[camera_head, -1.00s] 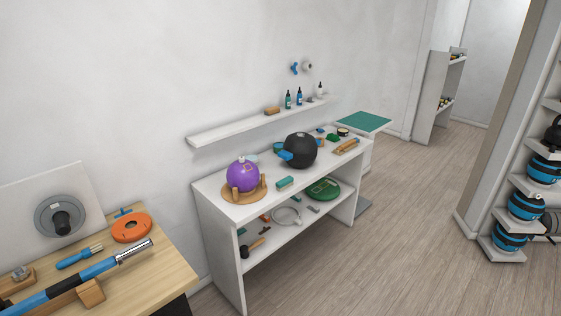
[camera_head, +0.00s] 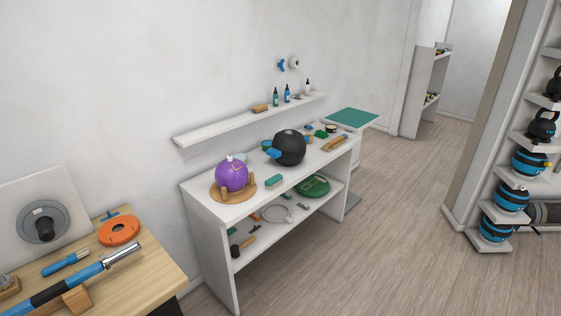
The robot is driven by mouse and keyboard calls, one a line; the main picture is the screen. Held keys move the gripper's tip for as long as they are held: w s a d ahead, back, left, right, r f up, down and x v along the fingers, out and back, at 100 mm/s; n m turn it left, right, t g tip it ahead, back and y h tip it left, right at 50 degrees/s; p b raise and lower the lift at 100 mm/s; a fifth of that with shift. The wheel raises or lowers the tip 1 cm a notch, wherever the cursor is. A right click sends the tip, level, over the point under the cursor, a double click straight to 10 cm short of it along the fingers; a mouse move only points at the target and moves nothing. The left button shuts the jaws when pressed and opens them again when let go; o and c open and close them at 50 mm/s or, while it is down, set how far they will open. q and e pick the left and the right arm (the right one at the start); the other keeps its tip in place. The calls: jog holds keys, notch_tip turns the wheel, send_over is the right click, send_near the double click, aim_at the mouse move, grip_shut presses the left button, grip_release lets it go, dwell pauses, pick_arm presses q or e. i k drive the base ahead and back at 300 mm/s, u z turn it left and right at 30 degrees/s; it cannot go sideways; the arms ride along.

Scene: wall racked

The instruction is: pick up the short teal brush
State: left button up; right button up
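Neither of my grippers shows in this view.
The white unit's top (camera_head: 228,211) also holds a black ball (camera_head: 290,147); its lower shelf holds a green disc (camera_head: 313,186) and small tools. A wall shelf (camera_head: 240,123) with bottles hangs above. The wooden table (camera_head: 140,280) stands left. Open floor (camera_head: 390,240) lies to the right.

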aim_at(273, 181)
jog(key=z, duration=0.4)
jog(key=i, duration=0.85)
jog(key=z, duration=0.45)
jog(key=i, duration=1.1)
jog(key=u, duration=0.3)
